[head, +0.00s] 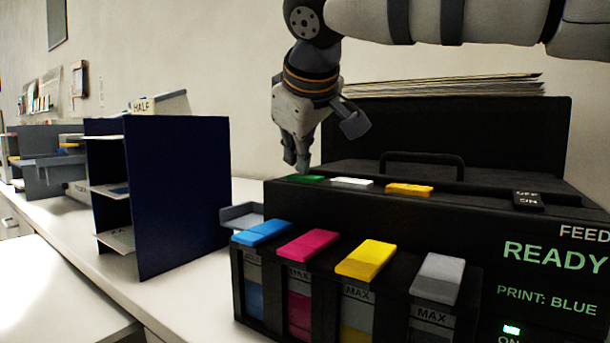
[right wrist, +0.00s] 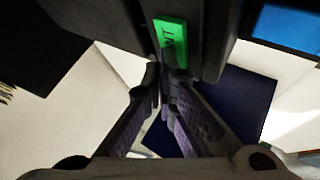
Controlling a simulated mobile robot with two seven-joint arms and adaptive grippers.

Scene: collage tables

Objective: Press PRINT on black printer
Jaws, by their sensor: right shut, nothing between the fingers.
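The black printer (head: 420,230) stands at the right of the head view. Its front reads FEED, READY and PRINT: BLUE. On its top edge are a green button (head: 306,179), a white button (head: 352,182) and an orange-yellow button (head: 409,189). My right gripper (head: 303,168) is shut and empty, fingers pointing down just above or at the green button; contact cannot be told. In the right wrist view the green button (right wrist: 171,41), with partly cut-off lettering, lies just beyond the shut fingertips (right wrist: 163,75). My left gripper is not in view.
Ink tanks with blue (head: 262,233), magenta (head: 308,245), yellow (head: 366,260) and grey (head: 437,278) lids line the printer's front. An OFF/ON switch (head: 528,199) is on top at right. A dark blue shelf unit (head: 185,190) stands left. Paper (head: 440,87) lies behind.

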